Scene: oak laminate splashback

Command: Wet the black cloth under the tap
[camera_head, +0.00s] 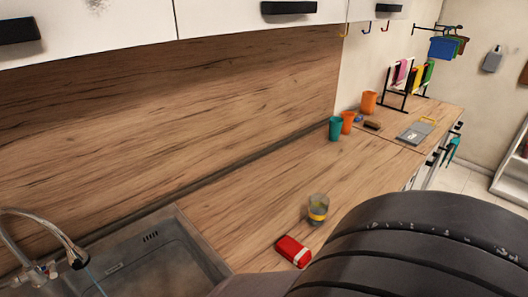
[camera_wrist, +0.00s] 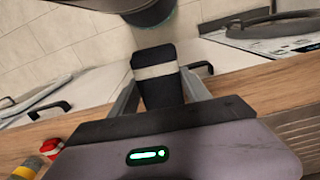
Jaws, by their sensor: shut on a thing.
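The black cloth (camera_wrist: 155,88) shows in the wrist view as a compact dark bundle with a white band around it. My gripper (camera_wrist: 158,92) is shut on it, one finger on each side. In the head view the cloth and gripper do not show; my dark arm (camera_head: 425,240) fills the lower right. The chrome tap (camera_head: 40,226) curves over the grey sink (camera_head: 185,248) at the lower left. A thin bluish stream runs down from its black-tipped spout. I cannot tell how far the cloth is from it.
Teal (camera_head: 335,128) and orange (camera_head: 369,102) cups stand farther back. White cupboards (camera_head: 220,15) hang above.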

